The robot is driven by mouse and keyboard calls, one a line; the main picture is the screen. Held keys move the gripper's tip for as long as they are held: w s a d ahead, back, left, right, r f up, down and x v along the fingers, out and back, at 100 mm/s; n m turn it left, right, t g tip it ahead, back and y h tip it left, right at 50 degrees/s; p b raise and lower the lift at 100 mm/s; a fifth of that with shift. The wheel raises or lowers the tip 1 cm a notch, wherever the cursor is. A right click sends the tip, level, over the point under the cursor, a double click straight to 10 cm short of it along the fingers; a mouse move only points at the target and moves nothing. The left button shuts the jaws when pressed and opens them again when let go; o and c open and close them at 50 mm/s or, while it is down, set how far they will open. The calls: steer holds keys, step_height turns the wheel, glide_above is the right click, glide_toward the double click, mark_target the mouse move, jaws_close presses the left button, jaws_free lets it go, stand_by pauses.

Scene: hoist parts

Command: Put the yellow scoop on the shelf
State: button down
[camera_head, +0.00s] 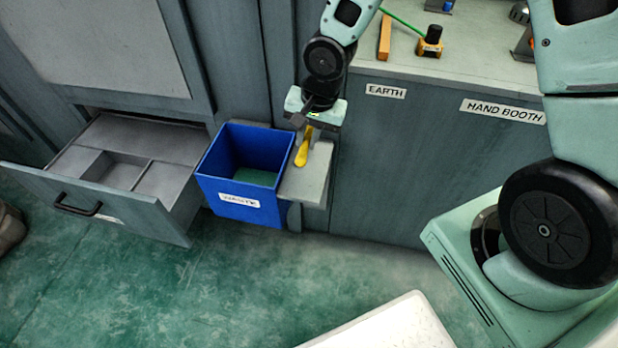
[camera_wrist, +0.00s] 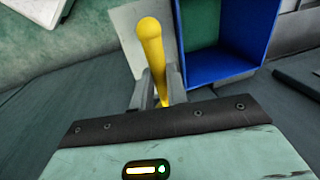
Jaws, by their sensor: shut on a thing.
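The yellow scoop (camera_head: 303,148) is held in my gripper (camera_head: 306,126) over the small grey shelf (camera_head: 308,184) beside the blue bin. In the wrist view the yellow scoop (camera_wrist: 151,45) sticks out from between the two fingers of my gripper (camera_wrist: 158,88), which are shut on it. The pale shelf (camera_wrist: 128,25) shows behind it in that view. I cannot tell whether the scoop touches the shelf. The part of the scoop between and behind the fingers is hidden.
A blue bin (camera_head: 239,206) with a white label stands directly left of the shelf. A grey drawer (camera_head: 120,205) is pulled open further left. A counter (camera_head: 460,60) with tools is at the upper right. Green floor in front is mostly clear, with a white surface (camera_head: 390,328) at the bottom.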

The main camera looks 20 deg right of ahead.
mark_target(305, 173)
step_height(305, 173, down, 9)
steer(key=b, duration=0.2)
steer(key=shift+r+b, duration=0.2)
steer(key=shift+b, duration=0.1)
steer(key=shift+f, duration=0.2)
steer(key=c, duration=1.4)
jaws_free()
steer(key=shift+r, duration=0.1)
